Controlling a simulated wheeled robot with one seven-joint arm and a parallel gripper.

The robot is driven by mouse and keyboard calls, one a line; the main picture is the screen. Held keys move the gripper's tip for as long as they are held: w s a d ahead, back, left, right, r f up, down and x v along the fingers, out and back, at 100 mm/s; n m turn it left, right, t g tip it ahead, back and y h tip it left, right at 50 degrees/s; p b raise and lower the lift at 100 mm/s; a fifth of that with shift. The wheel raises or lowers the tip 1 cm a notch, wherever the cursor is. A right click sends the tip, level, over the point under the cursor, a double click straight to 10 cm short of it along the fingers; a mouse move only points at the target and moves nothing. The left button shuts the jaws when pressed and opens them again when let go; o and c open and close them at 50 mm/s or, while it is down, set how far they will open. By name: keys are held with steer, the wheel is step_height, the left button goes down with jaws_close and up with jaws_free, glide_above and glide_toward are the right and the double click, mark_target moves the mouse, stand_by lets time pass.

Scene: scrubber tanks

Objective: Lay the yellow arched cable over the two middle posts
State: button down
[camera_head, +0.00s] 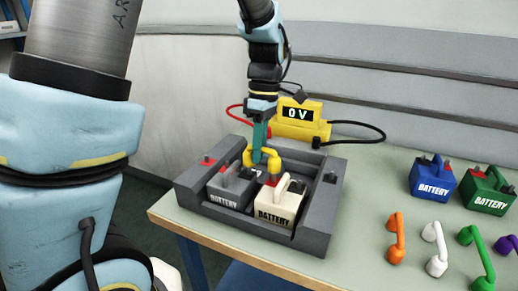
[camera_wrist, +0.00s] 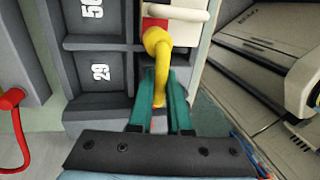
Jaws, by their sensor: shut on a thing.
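My gripper (camera_head: 259,152) has green fingers and points down over the grey tray (camera_head: 313,238). It is shut on the yellow arched cable (camera_head: 273,161), which also shows between the fingers in the wrist view (camera_wrist: 160,60). In the head view the cable is above the inner edges of a grey battery (camera_head: 230,192) and a cream battery (camera_head: 275,207), side by side in the tray. The fingers and cable largely hide the middle posts, so I cannot tell whether the cable touches them.
A yellow meter (camera_head: 300,118) reading 0 V stands behind the tray, with red and black leads. Right on the table are a blue battery (camera_head: 432,178), a green battery (camera_head: 487,190), and orange (camera_head: 396,240), white (camera_head: 436,247) and green (camera_head: 478,255) cables.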

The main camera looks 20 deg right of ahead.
steer(key=shift+f, duration=0.3)
steer(key=shift+f+b, duration=0.6)
steer(key=shift+f, duration=0.45)
steer(key=shift+c, duration=1.5)
jaws_free()
step_height(320, 180, up, 9)
steer(key=p, duration=0.8)
steer(key=shift+f, duration=0.25)
